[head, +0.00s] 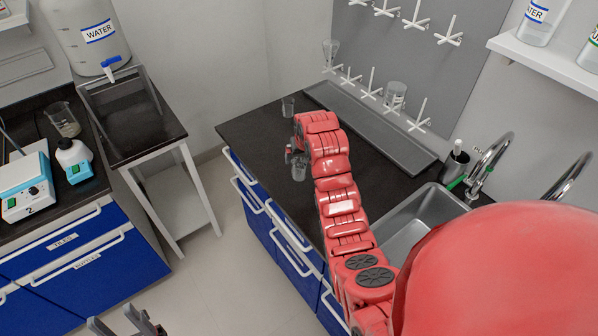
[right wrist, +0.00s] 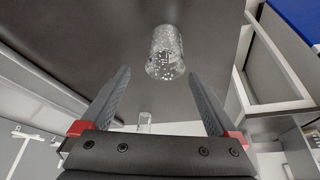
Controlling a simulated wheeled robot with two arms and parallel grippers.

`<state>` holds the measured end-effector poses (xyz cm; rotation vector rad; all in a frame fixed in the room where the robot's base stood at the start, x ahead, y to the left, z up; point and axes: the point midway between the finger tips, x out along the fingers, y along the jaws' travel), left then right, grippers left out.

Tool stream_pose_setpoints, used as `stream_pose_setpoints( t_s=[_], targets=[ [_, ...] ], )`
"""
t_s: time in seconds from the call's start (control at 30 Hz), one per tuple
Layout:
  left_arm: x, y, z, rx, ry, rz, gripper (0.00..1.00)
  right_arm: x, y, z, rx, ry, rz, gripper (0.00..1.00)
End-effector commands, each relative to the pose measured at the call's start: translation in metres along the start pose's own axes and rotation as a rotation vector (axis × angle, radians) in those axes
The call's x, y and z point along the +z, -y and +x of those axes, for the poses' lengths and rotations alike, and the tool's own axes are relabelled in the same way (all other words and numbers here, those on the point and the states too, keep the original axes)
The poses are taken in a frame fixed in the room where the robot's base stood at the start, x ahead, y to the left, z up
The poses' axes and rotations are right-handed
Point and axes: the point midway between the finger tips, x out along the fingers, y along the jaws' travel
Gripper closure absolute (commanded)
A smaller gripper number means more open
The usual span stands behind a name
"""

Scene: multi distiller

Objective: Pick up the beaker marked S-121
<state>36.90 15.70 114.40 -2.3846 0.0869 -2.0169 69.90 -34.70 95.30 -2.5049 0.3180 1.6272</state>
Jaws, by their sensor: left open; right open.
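Two clear glass beakers stand on the black counter. One beaker (head: 299,170) is by the counter's front edge, at my right gripper (head: 293,157). The other beaker (head: 288,107) stands further back. No S-121 marking is legible on either. In the right wrist view, a larger speckled glass beaker (right wrist: 165,54) lies just beyond the gap between the open fingers of my right gripper (right wrist: 160,75), with nothing held. A smaller glass vessel (right wrist: 145,119) shows below it. My left gripper (head: 113,317) is open and empty at the bottom edge of the head view, over the floor.
A sink (head: 408,222) with a tap (head: 489,158) is at the counter's right. A grey trough (head: 370,121) and a pegged drying board (head: 425,60) run along the back. A side table (head: 130,125) and another bench with a beaker (head: 63,120) stand left. Floor between is clear.

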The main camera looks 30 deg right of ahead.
Motion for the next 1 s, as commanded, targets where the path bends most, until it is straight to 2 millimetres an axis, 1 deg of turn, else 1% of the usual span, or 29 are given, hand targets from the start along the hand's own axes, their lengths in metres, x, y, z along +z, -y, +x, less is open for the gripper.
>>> stream_pose_setpoints(
  t_s=[0.03,0.13,0.27,0.37,0.53,0.7,0.83,1.0],
  targets=[
    [-0.001,0.0,0.005,0.0,0.001,0.0,0.5,0.001,0.0,0.004,0.0,0.007,0.001,0.05],
    [-0.001,0.0,0.007,0.0,0.001,0.0,0.5,-0.001,0.0,0.012,0.0,0.001,0.001,0.05],
    [-0.002,0.001,0.01,0.0,0.001,0.0,0.5,0.0,0.0,0.017,0.001,0.001,0.0,0.05],
    [-0.003,0.001,0.017,0.0,0.001,0.0,0.5,0.001,0.002,0.023,0.0,0.003,0.0,0.05],
    [-0.006,0.002,0.035,0.0,0.001,0.0,0.5,0.007,0.007,0.043,0.0,0.008,0.0,0.05],
    [-0.006,0.002,0.038,0.0,0.001,0.0,0.5,0.005,0.006,0.059,0.0,0.001,0.002,0.05],
    [-0.007,0.002,0.04,0.0,0.001,0.0,0.5,0.006,0.006,0.066,0.001,0.0,0.001,0.05],
    [-0.007,0.002,0.04,0.0,0.001,0.0,0.5,0.006,0.006,0.069,0.001,0.0,0.001,0.05]
  ],
)
